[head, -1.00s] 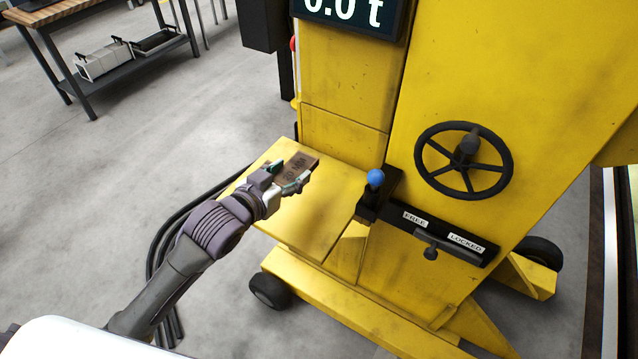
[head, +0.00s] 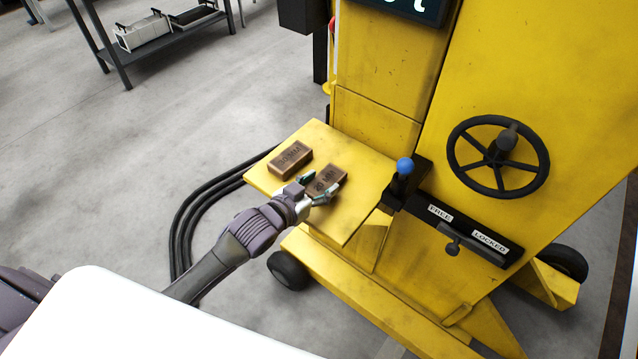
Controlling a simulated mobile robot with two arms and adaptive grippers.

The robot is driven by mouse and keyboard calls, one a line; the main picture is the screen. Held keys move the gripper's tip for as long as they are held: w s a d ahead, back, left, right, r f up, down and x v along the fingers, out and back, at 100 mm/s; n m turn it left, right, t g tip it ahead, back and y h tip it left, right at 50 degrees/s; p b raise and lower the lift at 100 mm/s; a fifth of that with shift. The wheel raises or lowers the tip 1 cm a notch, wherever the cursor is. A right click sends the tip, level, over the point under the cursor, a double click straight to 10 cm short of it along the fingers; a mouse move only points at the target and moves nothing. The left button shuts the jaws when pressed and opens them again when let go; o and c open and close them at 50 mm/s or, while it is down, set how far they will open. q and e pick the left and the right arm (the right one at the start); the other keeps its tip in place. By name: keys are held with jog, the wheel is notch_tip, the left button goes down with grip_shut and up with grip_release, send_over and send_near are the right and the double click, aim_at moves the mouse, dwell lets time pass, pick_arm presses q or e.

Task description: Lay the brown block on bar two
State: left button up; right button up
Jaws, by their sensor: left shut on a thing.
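My left gripper (head: 325,193) is over a yellow shelf (head: 345,225) on the yellow machine. It is shut on a brown block (head: 327,178) with dark lettering on top, too small to read surely. The held block is at or just above the shelf; I cannot tell if it touches. A second brown block (head: 290,158), also lettered, lies on the shelf, left of and behind the held one. I cannot make out bar two. My right gripper is not in view.
Right of the shelf are a blue-knobbed lever (head: 404,166), a black handwheel (head: 493,155) and a FREE/LOCKED slide (head: 465,237). Black cables (head: 190,215) run on the floor at the left. A dark shelf unit (head: 165,45) stands behind. The shelf's front part is bare.

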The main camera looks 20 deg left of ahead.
pick_arm(q)
jog(key=shift+f, duration=0.15)
jog(key=o, duration=1.2)
jog(key=shift+s+r, duration=0.1)
jog(key=shift+r, duration=0.1)
jog(key=v, duration=1.2)
jog(key=shift+b, duration=0.35)
